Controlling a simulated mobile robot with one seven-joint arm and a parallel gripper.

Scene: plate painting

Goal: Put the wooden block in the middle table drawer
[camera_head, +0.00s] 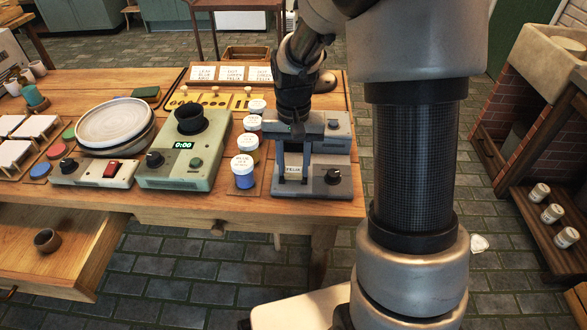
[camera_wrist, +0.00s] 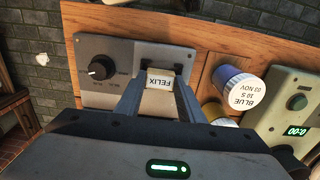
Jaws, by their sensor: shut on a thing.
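A small wooden block with a white "FELIX" label (camera_head: 292,170) sits at the grey machine with a black knob (camera_head: 333,190). My gripper (camera_head: 292,178) reaches down over this machine with its fingers shut on the block. In the wrist view the block (camera_wrist: 161,79) is between the two fingertips (camera_wrist: 160,88), its label facing the camera, close to a dark slot in the machine. The middle table drawer (camera_head: 185,219) is under the table's front edge and looks shut; its inside is not visible.
The left drawer (camera_head: 60,240) stands open with a brown cup (camera_head: 47,240) in it. A green timer device (camera_head: 180,160), a plate on a wheel (camera_head: 114,124) and paint jars (camera_head: 243,171) stand left of the machine.

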